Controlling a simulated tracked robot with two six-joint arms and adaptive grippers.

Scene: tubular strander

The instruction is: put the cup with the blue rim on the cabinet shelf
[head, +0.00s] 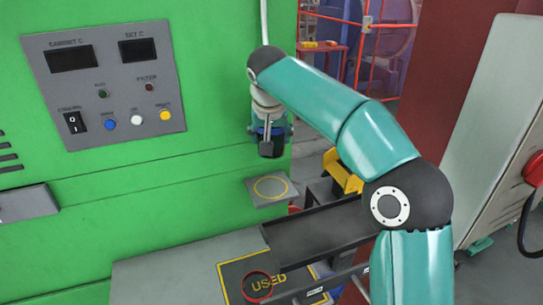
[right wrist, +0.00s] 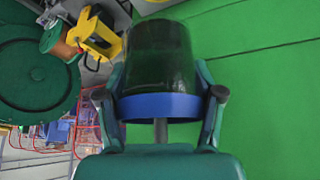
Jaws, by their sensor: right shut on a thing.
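My right gripper (head: 270,140) is shut on the cup with the blue rim. In the right wrist view the dark, see-through cup (right wrist: 156,55) sits between the two fingers (right wrist: 160,110), with its blue rim (right wrist: 158,107) on the side nearer the palm. A small grey shelf (head: 287,195) with a yellow ring sticks out of the green cabinet (head: 215,170). The held cup is above this shelf in the picture, with a visible gap between them. The shelf's top looks empty. My left gripper is not in view.
A red-rimmed cup (head: 258,285) stands on the mat marked USED (head: 229,268), below the shelf. A dark tray (head: 320,232) lies right of the shelf, with a yellow part (head: 342,172) behind it. A control panel (head: 105,85) is on the cabinet's left.

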